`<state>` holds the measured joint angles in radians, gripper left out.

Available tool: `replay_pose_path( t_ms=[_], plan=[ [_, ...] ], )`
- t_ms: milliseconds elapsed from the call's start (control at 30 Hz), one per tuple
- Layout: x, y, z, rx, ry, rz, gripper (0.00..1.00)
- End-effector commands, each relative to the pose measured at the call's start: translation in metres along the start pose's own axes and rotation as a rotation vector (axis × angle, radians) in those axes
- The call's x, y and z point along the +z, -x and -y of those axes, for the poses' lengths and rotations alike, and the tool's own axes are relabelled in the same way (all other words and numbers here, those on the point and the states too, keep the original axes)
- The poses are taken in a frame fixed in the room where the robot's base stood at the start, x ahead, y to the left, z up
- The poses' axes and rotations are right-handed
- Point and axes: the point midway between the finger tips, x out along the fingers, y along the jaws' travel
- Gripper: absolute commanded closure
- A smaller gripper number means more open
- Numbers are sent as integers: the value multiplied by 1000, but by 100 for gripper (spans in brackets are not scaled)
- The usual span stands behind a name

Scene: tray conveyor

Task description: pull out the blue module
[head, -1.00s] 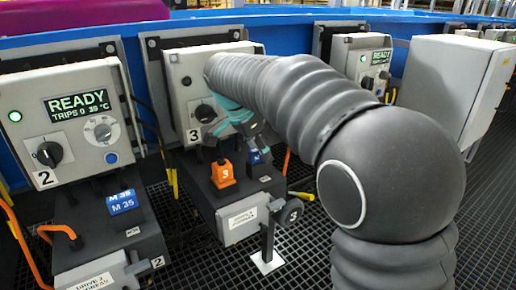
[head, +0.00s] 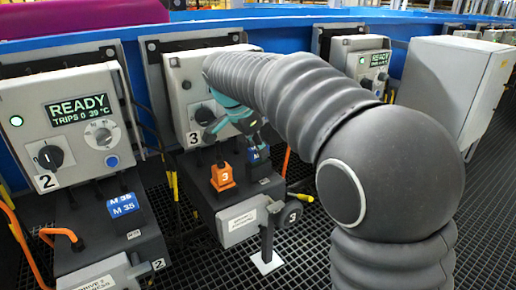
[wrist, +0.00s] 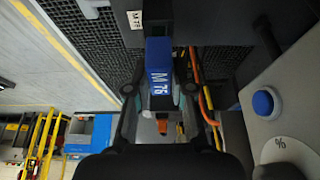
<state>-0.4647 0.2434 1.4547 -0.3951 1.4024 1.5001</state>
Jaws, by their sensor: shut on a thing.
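The blue module (head: 258,154), with white lettering, stands at the drive 3 box (head: 237,197), just right of an orange block marked 3 (head: 222,176). My arm hides part of the grip in the head view. I cannot tell whether the module's lower end is still in its socket.
The drive 3 panel (head: 199,75) with a black knob stands close behind my gripper. A grey cabinet (head: 452,88) stands at right. Orange and yellow cables run nearby.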

Motion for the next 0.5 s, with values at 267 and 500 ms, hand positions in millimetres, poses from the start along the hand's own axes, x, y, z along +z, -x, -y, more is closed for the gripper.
replay_pose_path(
  t_ms=[267,500],
  plan=[
    [-3,8,0,0,0,0,100],
    [-6,13,0,1,0,0,100]
  ],
)
